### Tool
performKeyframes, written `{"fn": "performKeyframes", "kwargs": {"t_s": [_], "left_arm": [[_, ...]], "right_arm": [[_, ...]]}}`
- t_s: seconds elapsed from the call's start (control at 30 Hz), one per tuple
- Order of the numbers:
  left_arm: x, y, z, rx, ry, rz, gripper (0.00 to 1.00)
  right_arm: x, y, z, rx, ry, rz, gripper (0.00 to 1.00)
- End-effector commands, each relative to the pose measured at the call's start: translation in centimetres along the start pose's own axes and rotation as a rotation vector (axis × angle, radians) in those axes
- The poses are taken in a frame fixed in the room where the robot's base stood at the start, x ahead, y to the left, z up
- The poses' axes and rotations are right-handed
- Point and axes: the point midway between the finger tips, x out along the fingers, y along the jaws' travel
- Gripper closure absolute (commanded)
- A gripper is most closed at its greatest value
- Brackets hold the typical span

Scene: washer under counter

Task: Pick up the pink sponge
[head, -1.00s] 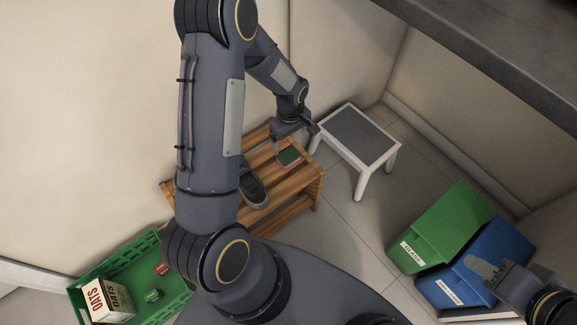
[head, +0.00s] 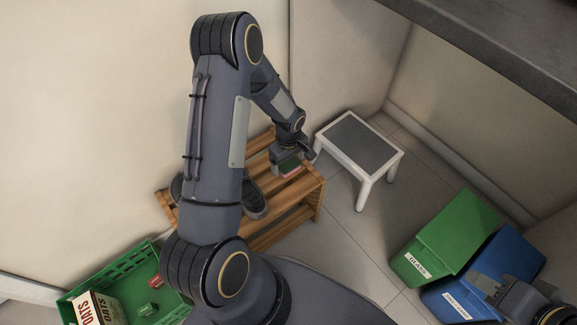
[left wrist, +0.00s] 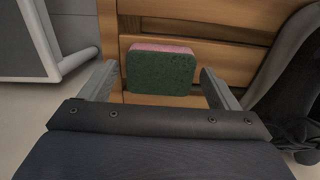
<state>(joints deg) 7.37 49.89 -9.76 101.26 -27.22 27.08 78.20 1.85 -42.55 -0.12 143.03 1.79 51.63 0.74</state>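The sponge (head: 291,170) lies on the slatted wooden rack, partly hidden by my left gripper in the head view. In the left wrist view the sponge (left wrist: 160,72) shows a dark green face and a pink layer along its far edge. My left gripper (left wrist: 158,84) is open, with one finger on each side of the sponge and a gap at both sides. It also shows over the rack in the head view (head: 293,160). My right gripper (head: 490,287) is at the lower right by the blue bin; its opening is unclear.
The wooden rack (head: 298,190) also bears dark shoes (head: 254,200). A white stool with a grey top (head: 358,142) stands close to its right. Green (head: 452,235) and blue (head: 500,262) bins stand at right. A green crate (head: 130,262) holding an oats box (head: 95,310) is at lower left.

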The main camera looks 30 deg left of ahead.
Motion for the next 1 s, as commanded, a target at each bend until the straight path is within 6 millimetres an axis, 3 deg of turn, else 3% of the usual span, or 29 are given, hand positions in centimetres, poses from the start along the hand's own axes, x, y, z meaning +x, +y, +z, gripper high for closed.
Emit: {"fn": "performKeyframes", "kwargs": {"t_s": [0.03, 0.3, 0.67, 0.93, 1.0], "left_arm": [[0.0, 0.0, 0.0, 0.000, 0.000, 0.000, 0.24], [0.0, 0.0, 0.0, 0.000, 0.000, -0.001, 0.59], [-0.3, 0.0, 0.0, 0.001, 0.000, 0.000, 0.63], [-3.8, 0.1, 0.0, 0.000, 0.001, 0.001, 0.63], [-5.0, -0.7, 1.0, 0.004, 0.000, -0.001, 0.63]], "right_arm": [[0.0, 0.0, 0.0, 0.000, 0.000, 0.000, 0.63], [0.0, 0.0, 0.0, 0.000, 0.000, 0.000, 0.63], [-0.2, -0.1, -0.1, 0.000, 0.000, 0.000, 0.63], [-1.8, -0.8, -0.9, 0.000, 0.000, 0.000, 0.63], [-2.1, -1.0, -1.1, 0.000, 0.000, 0.000, 0.63]]}}
